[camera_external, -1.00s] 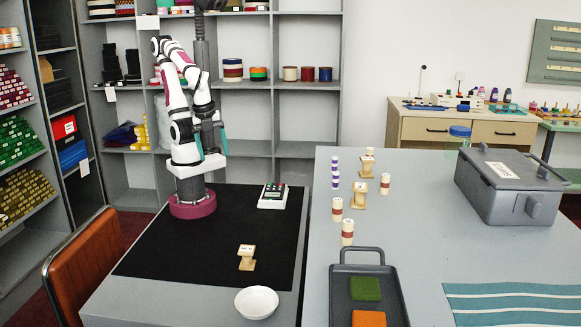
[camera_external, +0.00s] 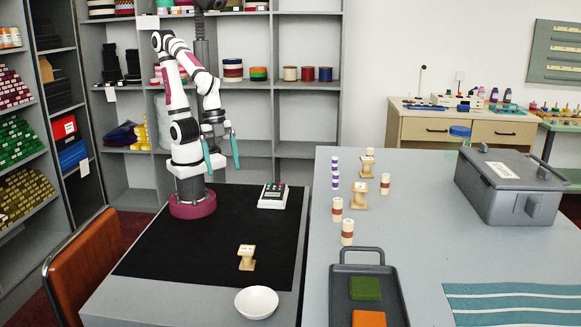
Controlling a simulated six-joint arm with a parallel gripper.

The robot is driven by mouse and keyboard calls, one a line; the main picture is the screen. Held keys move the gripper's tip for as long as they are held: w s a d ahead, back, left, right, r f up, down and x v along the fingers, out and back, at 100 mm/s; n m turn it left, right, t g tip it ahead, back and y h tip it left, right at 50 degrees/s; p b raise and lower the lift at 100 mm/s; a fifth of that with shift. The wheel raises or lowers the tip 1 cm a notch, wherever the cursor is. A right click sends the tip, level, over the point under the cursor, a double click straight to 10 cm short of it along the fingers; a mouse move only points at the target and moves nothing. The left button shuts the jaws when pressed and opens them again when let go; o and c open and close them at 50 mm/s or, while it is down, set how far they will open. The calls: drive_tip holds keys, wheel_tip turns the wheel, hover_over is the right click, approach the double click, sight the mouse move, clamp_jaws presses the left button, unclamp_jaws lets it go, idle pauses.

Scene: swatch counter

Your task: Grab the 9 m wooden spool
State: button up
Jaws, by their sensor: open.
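A pale wooden spool (camera_external: 246,257) stands upright on the black mat, towards its front right. Two more wooden spools stand on the grey table to the right, one near the back (camera_external: 367,165) and one in front of it (camera_external: 359,195). Any length labels on the spools are too small to read. My gripper (camera_external: 221,163) has teal fingers spread apart and pointing down, with nothing between them. It hangs above the back part of the mat, behind and above the mat's spool, well apart from every spool.
A white bowl (camera_external: 256,303) sits in front of the mat. A white device with keys (camera_external: 272,196) lies at the mat's back right. Banded cylinders (camera_external: 347,232) stand among the right table's spools. A dark tray (camera_external: 342,282) and a grey case (camera_external: 512,190) are also there. The mat's middle is clear.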

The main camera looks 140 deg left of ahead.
drive_tip(key=w+a+n+t, duration=0.3)
drive_tip(key=w, duration=0.6)
drive_tip(key=n+t+y, duration=0.3)
drive_tip(key=n+y, duration=0.7)
approach(361, 160)
drive_tip(key=shift+g+y, duration=0.3)
drive_tip(key=x, duration=0.6)
drive_tip(key=shift+a+f, duration=0.15)
drive_tip(key=shift+a, duration=0.1)
drive_tip(key=x, duration=0.6)
drive_tip(key=shift+w+d, duration=0.15)
drive_tip(key=shift+w, duration=0.05)
clamp_jaws()
